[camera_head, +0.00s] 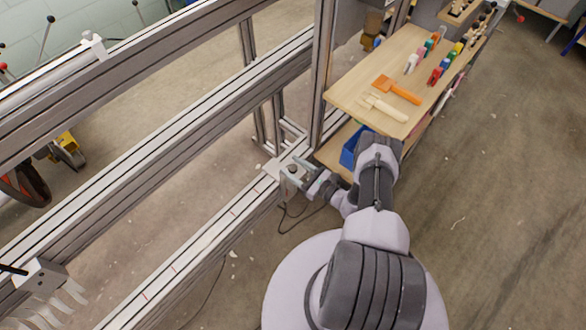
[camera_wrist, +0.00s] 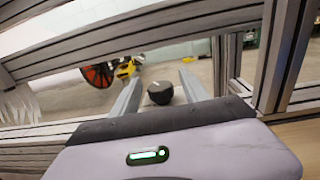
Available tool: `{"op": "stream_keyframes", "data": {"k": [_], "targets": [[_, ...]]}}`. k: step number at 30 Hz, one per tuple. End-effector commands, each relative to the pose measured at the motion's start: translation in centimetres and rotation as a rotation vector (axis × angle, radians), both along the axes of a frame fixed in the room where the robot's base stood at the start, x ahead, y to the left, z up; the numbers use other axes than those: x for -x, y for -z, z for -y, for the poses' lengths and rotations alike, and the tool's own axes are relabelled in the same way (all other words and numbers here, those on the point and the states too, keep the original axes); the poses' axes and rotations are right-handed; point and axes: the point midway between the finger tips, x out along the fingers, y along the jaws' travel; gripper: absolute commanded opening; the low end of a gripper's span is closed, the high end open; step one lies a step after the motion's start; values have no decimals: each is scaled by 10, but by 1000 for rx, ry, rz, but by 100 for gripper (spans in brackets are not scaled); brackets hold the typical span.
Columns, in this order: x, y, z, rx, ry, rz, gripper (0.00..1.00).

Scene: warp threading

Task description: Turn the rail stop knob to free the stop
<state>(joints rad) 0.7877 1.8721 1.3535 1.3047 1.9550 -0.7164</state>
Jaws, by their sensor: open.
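The rail stop knob (camera_wrist: 160,92) is a dark round knob, seen in the wrist view between my two fingers. It also shows in the head view as a small dark cap (camera_head: 292,169) on the pale stop block at the end of the lower rail. My gripper (camera_head: 296,178) is open, with its fingers reaching to either side of the knob. In the wrist view the fingers of my gripper (camera_wrist: 160,84) stand apart, with a gap on each side of the knob. I cannot tell how far down the knob the fingertips reach.
The aluminium lower rail (camera_head: 215,228) runs to the lower left. An upright post (camera_head: 322,75) stands just behind the stop. A wooden shelf (camera_head: 350,97) with an orange tool (camera_head: 398,90) and a blue bin (camera_head: 350,150) lie close to my arm. Open floor is at the right.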

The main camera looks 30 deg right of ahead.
Motion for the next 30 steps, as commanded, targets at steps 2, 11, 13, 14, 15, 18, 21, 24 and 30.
{"op": "stream_keyframes", "data": {"k": [2, 11, 13, 14, 15, 18, 21, 24, 30], "targets": [[-1, 0, -1, 0, -1, 0, 53], [-1, 0, -1, 0, -1, 0, 29], [-1, 0, -1, 0, -1, 0, 16], [-1, 0, -1, 0, -1, 0, 10], [-1, 0, -1, 0, -1, 0, 2], [-1, 0, -1, 0, -1, 0, 0], [-1, 0, 0, 1, -8, 0, 0], [-1, 0, 0, 2, -33, 0, 0], [-1, 0, 0, 3, -142, 0, 0]]}}
